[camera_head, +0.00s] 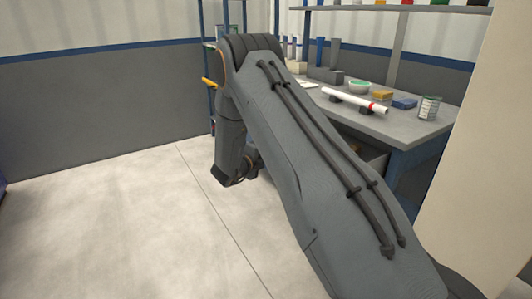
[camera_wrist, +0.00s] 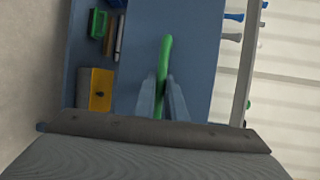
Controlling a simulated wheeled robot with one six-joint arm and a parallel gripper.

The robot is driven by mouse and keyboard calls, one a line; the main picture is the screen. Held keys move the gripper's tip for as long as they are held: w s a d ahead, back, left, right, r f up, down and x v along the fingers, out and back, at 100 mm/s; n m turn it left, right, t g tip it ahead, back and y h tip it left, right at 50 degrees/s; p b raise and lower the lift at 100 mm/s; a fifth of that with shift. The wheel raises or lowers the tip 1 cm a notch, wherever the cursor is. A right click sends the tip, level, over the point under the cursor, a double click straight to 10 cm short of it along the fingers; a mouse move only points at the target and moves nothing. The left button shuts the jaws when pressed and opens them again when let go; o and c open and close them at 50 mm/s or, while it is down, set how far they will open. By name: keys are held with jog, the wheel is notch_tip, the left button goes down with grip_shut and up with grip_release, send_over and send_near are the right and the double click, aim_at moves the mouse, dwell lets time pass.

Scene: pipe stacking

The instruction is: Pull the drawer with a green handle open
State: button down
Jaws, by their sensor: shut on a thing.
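The green handle (camera_wrist: 166,50) is a slim bar on a blue-grey front panel (camera_wrist: 195,45) in the wrist view. My gripper (camera_wrist: 160,82) has its two grey fingers on either side of the handle and is shut on it. Part of the handle is hidden between the fingers. In the camera_head view my arm hides the gripper and the handle. I cannot tell clearly how far the drawer stands out.
A workbench (camera_head: 425,127) behind my arm holds a white pipe with a red band (camera_head: 352,101), a blue block (camera_head: 404,104) and a can (camera_head: 429,107). A green box (camera_wrist: 98,24) and a yellow-orange box (camera_wrist: 101,88) show beside the panel. Floor at left is clear.

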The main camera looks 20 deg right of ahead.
jog(key=shift+a, duration=0.1)
jog(key=c, duration=1.8)
grip_release()
jog(key=shift+v, duration=3.9)
jog(key=shift+r, duration=0.1)
